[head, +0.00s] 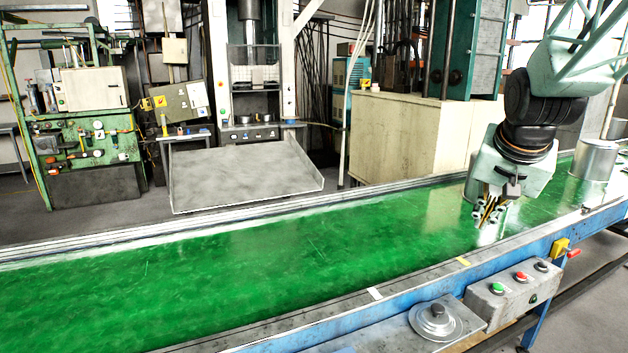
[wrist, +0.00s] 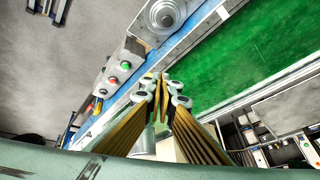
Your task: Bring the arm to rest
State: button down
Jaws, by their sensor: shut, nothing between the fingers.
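My gripper (head: 488,217) hangs low over the right part of the green belt (head: 260,270) in the head view, fingers pointing down and empty. In the wrist view its fingertips (wrist: 162,82) are together, with nothing between them. A grey metal pot (head: 595,161) stands on the belt to the right of my gripper. Another grey metal pot (head: 474,180) is partly hidden behind my gripper. A round grey lid with a dark knob (head: 436,318) lies on the ledge in front of the belt; it also shows in the wrist view (wrist: 165,14).
A control box (head: 513,292) with green, red and black buttons sits at the belt's front edge, right of the lid. A yellow bracket with a red handle (head: 566,250) is farther right. The belt left of my gripper is clear. A pale cabinet (head: 410,140) stands behind it.

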jog(key=s+a+n, duration=0.2)
jog(key=s+a, duration=0.4)
jog(key=s, duration=0.6)
jog(key=s+a+n+g+y, duration=0.1)
jog(key=s+a, duration=0.4)
jog(key=s, duration=0.8)
jog(key=s+a+n+y, duration=0.1)
jog(key=s+a+n, duration=0.3)
jog(key=s, duration=0.9)
jog(key=shift+s+a+r+g, duration=0.2)
jog(key=shift+a+r+g, duration=0.2)
jog(key=shift+a, duration=0.9)
